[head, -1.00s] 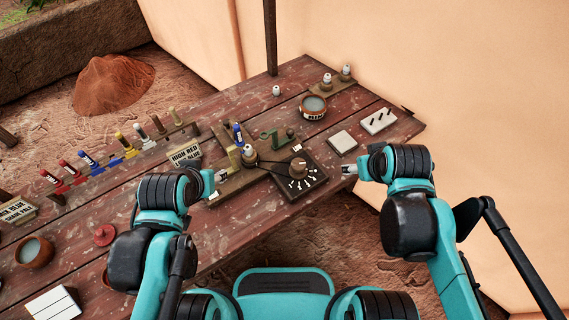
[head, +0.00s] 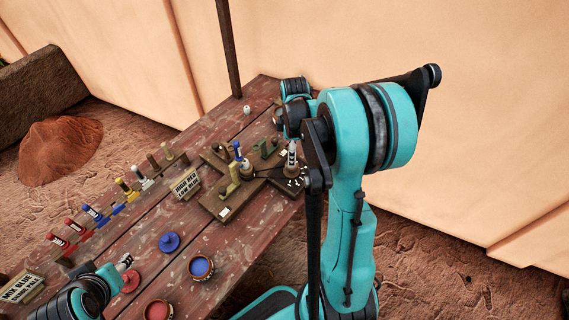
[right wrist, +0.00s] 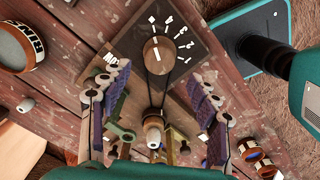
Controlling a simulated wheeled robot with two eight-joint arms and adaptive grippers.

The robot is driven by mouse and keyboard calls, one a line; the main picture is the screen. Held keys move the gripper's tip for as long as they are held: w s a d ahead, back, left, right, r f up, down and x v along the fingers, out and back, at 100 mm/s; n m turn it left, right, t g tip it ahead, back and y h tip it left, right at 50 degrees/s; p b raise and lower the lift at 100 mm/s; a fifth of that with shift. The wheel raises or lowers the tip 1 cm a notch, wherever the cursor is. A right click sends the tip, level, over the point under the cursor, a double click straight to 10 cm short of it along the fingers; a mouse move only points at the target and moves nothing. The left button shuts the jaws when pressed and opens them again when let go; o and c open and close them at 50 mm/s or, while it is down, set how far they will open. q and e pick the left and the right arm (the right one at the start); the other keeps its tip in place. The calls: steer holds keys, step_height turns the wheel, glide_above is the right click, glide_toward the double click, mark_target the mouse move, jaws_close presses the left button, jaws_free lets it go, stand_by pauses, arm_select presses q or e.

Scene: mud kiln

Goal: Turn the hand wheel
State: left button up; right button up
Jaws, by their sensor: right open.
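A round wooden knob (right wrist: 157,55), which looks like the hand wheel, sits on a dark dial plate (right wrist: 185,22) with white numbers in the right wrist view. A belt runs from it to a spindle with a white top (right wrist: 153,135). My right gripper (right wrist: 160,74) is open, its fingers on either side of the knob's near edge; I cannot tell whether they touch it. In the head view my right gripper (head: 291,160) is over the dial and hides the knob. My left gripper (head: 125,262) is over the table at lower left, its opening unclear.
A dark pole (head: 229,50) rises behind.

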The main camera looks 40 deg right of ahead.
step_height(320, 180, down, 6)
steer(key=shift+r+b, duration=0.2)
steer(key=shift+b, duration=0.55)
steer(key=c, duration=1.2)
